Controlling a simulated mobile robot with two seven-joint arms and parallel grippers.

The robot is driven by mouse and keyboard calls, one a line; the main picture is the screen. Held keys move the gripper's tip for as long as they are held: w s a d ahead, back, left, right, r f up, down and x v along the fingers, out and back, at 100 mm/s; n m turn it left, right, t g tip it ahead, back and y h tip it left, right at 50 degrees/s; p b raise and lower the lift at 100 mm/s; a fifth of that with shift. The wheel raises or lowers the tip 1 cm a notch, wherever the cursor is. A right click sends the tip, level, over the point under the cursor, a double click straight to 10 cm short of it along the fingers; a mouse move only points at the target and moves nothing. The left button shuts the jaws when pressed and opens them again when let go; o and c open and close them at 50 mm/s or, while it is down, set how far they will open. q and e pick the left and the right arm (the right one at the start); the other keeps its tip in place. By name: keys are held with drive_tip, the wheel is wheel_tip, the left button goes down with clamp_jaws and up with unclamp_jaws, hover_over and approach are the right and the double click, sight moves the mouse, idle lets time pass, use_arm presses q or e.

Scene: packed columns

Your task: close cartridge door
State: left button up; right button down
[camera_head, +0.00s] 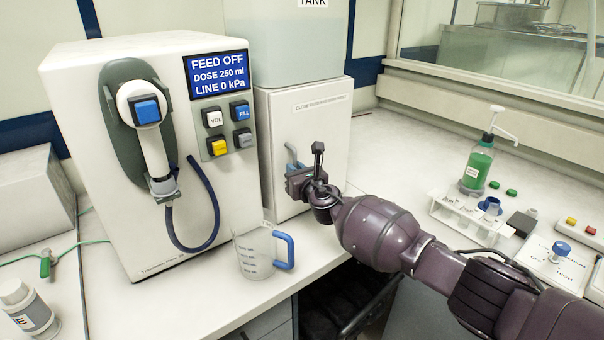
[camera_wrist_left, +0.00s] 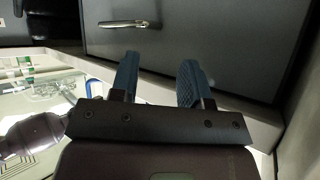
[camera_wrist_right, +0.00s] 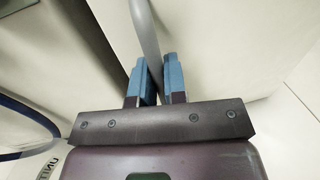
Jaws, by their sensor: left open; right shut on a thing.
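The cartridge door appears to be the white front panel (camera_head: 322,140) of the unit under the tank, with a small printed label near its top. My right gripper (camera_head: 294,163) is at that panel's left part. In the right wrist view, my right gripper (camera_wrist_right: 155,80) is shut on a grey curved bar, the handle (camera_wrist_right: 146,32), which runs up between its blue fingers. I cannot tell whether the door is ajar. My left gripper (camera_wrist_left: 157,78) is open and empty in its wrist view, facing a dark cabinet front; it is outside the head view.
A feed machine (camera_head: 110,190) with a hose and buttons stands left of the door. A measuring jug (camera_head: 255,255) is on the counter below it. A green bottle (camera_head: 477,165) and a tube rack (camera_head: 470,215) stand at right. A dark cabinet (camera_wrist_left: 200,45) faces my left gripper.

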use_arm(q)
drive_tip(key=shift+d+r, duration=0.1)
use_arm(e)
drive_tip(key=shift+w+a+r+h, duration=0.1)
drive_tip(key=shift+a+h, duration=0.05)
drive_tip(key=shift+h, duration=0.15)
use_arm(q)
drive_tip(key=shift+w, duration=0.15)
use_arm(e)
drive_tip(key=c, duration=1.4)
unclamp_jaws()
drive_tip(key=shift+w+a, duration=0.1)
drive_tip(key=shift+o, duration=1.1)
drive_tip(key=shift+w+a, duration=0.1)
use_arm(q)
drive_tip(key=shift+w, duration=0.15)
drive_tip(key=shift+r, duration=0.1)
